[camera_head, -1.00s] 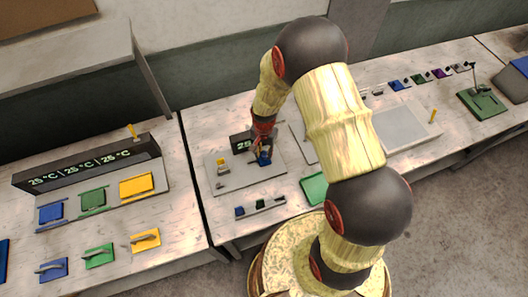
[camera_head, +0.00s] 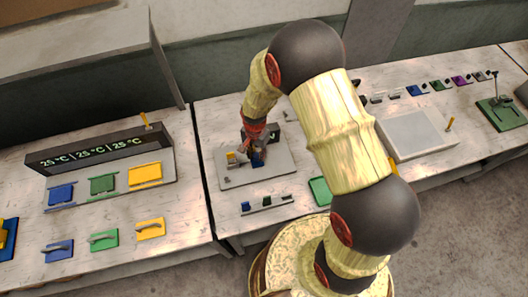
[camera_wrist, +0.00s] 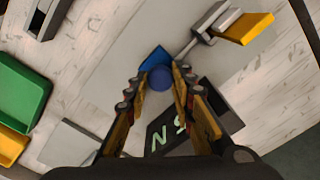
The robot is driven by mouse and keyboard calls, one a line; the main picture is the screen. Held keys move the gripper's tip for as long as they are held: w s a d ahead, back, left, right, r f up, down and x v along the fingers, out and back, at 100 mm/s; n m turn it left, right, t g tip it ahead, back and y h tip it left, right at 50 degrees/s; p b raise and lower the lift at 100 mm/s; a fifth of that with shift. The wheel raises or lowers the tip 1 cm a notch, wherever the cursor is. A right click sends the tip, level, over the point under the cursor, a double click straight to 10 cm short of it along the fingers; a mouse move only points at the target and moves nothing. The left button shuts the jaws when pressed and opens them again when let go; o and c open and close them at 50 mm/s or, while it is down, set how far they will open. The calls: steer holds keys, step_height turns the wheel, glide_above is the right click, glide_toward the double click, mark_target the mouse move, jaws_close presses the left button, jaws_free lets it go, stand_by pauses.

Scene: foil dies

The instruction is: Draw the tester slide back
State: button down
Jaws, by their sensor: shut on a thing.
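The tester is a grey plate (camera_head: 230,181) with a small dark display (camera_head: 274,135), which also shows in the wrist view (camera_wrist: 165,140). On it sits a blue slide block (camera_head: 257,160) with a round blue knob (camera_wrist: 160,77). A yellow piece (camera_head: 232,157) on a grey mount stands to its left, and in the wrist view the yellow piece (camera_wrist: 245,28) is at upper right. My gripper (camera_head: 258,151) points down at the slide. In the wrist view its fingers (camera_wrist: 160,80) are shut on the blue knob. My fingers partly hide the block in the head view.
A small rack (camera_head: 266,204) stands in front of the plate. A green tray (camera_head: 319,190) lies to its right, partly behind my arm. A long temperature display (camera_head: 100,150) stands on the left table. A pale grey panel (camera_head: 415,135) lies to the right.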

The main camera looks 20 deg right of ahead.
mark_target(255, 156)
steer(key=shift+a, duration=0.15)
steer(key=c, duration=1.6)
jaws_free()
steer(key=shift+a, duration=0.25)
steer(key=shift+o, duration=0.6)
steer(key=shift+d, duration=0.15)
steer(key=shift+r, duration=0.1)
step_height(255, 156, up, 12)
